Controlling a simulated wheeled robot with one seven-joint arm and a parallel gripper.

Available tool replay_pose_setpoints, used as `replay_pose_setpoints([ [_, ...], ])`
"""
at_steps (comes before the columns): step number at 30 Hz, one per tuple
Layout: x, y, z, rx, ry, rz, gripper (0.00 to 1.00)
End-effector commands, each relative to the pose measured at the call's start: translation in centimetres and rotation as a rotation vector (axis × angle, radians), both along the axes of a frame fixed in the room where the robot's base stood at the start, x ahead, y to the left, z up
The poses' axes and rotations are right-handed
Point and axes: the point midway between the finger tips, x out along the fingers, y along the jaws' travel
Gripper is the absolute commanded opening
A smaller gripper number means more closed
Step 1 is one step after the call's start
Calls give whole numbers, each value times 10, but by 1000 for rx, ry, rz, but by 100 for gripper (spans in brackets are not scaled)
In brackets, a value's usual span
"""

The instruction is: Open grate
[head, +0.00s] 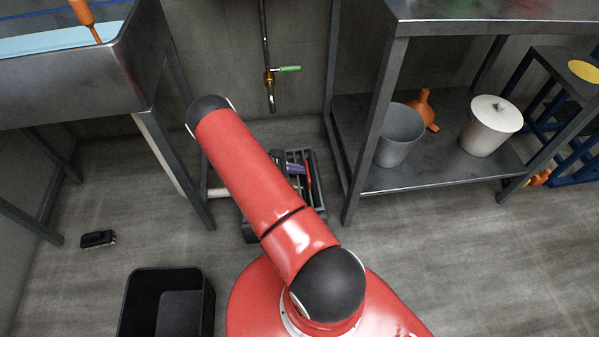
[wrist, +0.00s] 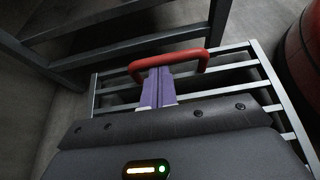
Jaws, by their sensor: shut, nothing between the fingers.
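The grate (wrist: 235,90) is a frame of light grey bars over a dark opening, with a raised red handle (wrist: 200,56). In the head view the grate (head: 318,178) lies low by the floor, partly hidden behind my arm, and its red handle (head: 308,174) shows beside my gripper (head: 294,168). In the wrist view the purple fingers of my gripper (wrist: 159,74) are shut together with nothing between them. Their tips reach the handle's long bar, left of its middle. I cannot tell whether they touch it or sit under it.
A steel sink (head: 140,65) stands at the left and a steel shelf (head: 440,165) at the right, with legs close to the grate. A black bin (head: 135,300) and a brush (head: 98,239) are on the floor. A green-handled tap (head: 288,69) hangs behind.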

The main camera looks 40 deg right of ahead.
Motion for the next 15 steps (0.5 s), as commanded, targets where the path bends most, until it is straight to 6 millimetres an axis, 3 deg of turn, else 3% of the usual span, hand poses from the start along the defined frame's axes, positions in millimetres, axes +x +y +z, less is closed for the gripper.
replay_pose_setpoints([
  [15, 18, 28, 67, -304, 182, 1, 0],
])
